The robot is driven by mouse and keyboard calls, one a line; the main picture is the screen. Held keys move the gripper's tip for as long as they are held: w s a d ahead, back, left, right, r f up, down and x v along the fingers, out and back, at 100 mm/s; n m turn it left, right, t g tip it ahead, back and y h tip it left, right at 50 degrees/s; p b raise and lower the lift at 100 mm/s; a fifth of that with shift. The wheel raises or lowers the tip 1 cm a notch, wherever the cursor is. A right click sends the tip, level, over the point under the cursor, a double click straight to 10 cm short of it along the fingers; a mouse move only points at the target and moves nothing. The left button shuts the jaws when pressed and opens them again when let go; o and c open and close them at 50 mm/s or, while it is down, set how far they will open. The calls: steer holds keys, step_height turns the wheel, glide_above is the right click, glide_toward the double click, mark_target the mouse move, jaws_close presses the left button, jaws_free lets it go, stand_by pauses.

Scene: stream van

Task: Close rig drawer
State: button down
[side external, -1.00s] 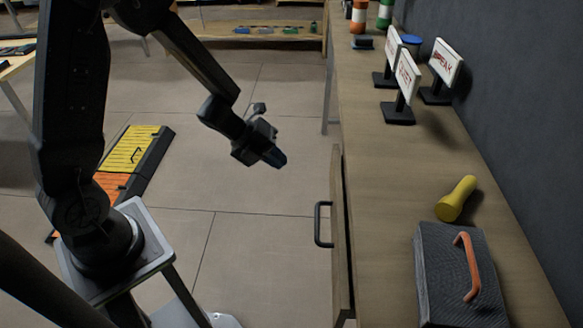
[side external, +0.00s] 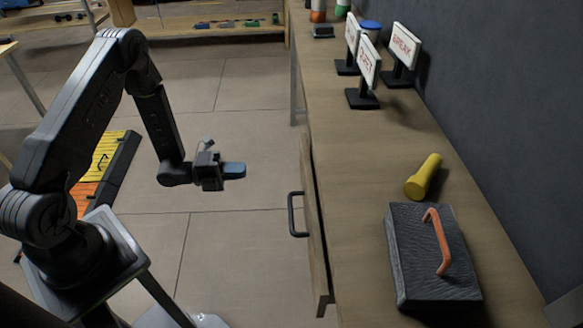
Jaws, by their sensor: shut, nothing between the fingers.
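The rig drawer (side external: 314,221) is in the side external view, on the left face of the wooden counter. Its front stands out from the counter, so it is partly open. A black bar handle (side external: 293,214) is on the drawer front, facing my arm. The inside of the drawer is hidden from this camera. My gripper (side external: 236,170) is shut and empty, with its blue fingertips pointing right toward the counter. It is in the air left of and beyond the handle, apart from the drawer.
A yellow and orange cable ramp (side external: 105,165) lies on the floor at left. The floor between my arm and the drawer is clear.

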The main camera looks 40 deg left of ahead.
steer(key=x, duration=1.3)
steer(key=shift+w+d, duration=0.2)
steer(key=shift+d, duration=0.05)
steer(key=shift+x, duration=2.15)
